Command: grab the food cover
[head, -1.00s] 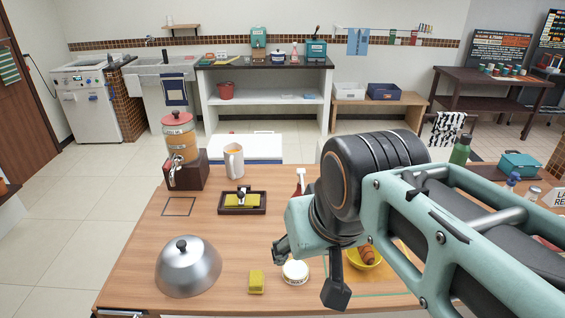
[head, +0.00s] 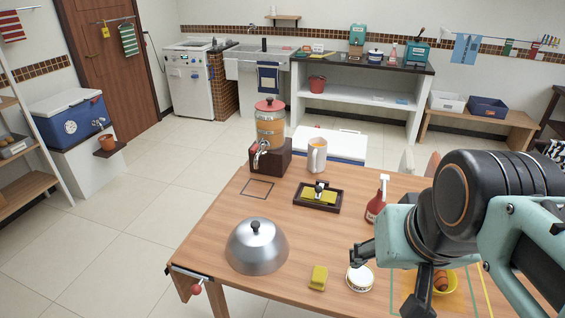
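The food cover (head: 257,247) is a shiny metal dome with a small black knob on top. It sits on the wooden table near its front left corner in the head view. My gripper (head: 388,275) is at the right, over the table, with its dark fingers spread apart. It is well to the right of the food cover and not touching it. The space between the fingers appears empty.
A yellow sponge-like block (head: 318,278) and a round white container (head: 360,278) lie between the cover and my gripper. Behind are a tray (head: 317,197), a red spray bottle (head: 376,206), a white pitcher (head: 317,156) and a drink dispenser (head: 270,135). The table's left part (head: 215,225) is clear.

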